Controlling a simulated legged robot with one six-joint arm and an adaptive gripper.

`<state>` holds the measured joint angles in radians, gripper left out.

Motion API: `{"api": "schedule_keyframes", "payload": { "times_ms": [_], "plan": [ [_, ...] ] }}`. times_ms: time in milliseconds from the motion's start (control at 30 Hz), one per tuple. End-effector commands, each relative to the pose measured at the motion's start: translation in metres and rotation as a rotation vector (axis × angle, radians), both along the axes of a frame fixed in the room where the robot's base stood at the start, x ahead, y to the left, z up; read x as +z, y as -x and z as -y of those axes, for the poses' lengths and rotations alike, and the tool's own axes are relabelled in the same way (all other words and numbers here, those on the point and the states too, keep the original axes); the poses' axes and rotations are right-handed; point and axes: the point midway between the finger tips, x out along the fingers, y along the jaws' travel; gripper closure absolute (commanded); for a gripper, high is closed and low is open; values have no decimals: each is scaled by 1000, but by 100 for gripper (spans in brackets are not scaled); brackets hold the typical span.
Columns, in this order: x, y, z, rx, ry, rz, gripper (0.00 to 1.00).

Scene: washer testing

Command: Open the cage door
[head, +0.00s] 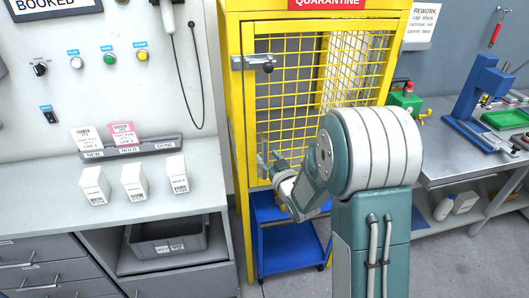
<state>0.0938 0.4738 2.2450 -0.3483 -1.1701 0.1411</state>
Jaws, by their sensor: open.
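The yellow mesh cage door (300,60) sits in the yellow cage frame (233,120) at the centre and appears closed. A grey slide bolt (252,63) with a dark knob lies across the door's upper left edge and the frame post. My gripper (266,163) is open in front of the door's lower left part, well below the bolt. My arm hides the door's lower right. I cannot tell whether the fingers touch the door or whether a handle is between them.
A blue cart (262,235) stands under the cage. On the left, a counter (205,195) carries several white boxes, with a grey bin (165,240) below. On the right, a metal bench (450,165) holds a blue press (480,95) and a green and red device (406,98).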

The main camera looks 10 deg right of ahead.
Motion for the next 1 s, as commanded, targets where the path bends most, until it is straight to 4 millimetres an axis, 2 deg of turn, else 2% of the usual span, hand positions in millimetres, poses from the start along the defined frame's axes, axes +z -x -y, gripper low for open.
{"api": "schedule_keyframes", "payload": {
  "times_ms": [100,200,500,533,633,667,1000],
  "plan": [
    [0,-16,-4,1,0,0,43],
    [0,-23,-6,0,0,0,43],
    [0,-26,-6,-1,-1,-1,43],
    [0,-26,-6,0,-1,-1,48],
    [0,-26,-6,0,-1,-1,92],
    [0,-26,-6,0,-1,-1,100],
    [0,-26,-6,1,0,0,100]
  ]
}}
